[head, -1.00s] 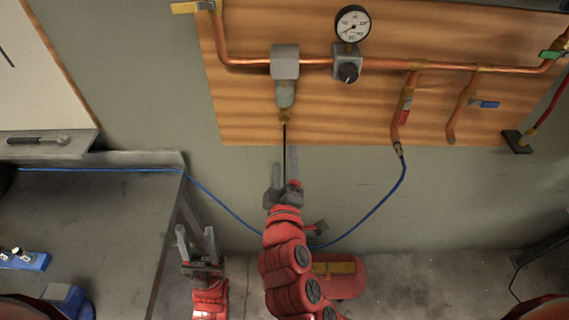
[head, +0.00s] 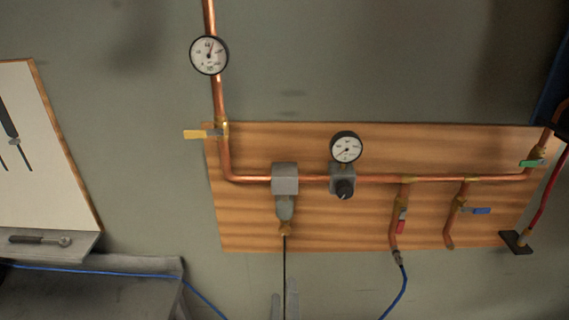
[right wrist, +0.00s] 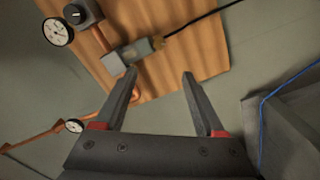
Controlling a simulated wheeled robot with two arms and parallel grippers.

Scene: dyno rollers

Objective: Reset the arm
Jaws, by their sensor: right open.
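My right gripper (head: 285,302) shows only by its two grey fingertips at the bottom edge of the head view. In the right wrist view the same gripper (right wrist: 159,74) is open, with a wide empty gap between its fingers. Beyond the fingers are the grey filter unit (right wrist: 128,55) and its brass fitting, with a thin black line leading away. In the head view this filter unit (head: 285,180) is above the fingertips, and the black line (head: 285,262) hangs down toward them. My left gripper is out of the head view.
A wooden panel (head: 370,222) carries copper pipes, a regulator with gauge (head: 345,150), and red, blue, green and yellow valve handles. A blue hose (head: 400,290) hangs from the red-handled branch. A bench with a wrench (head: 38,240) is at left.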

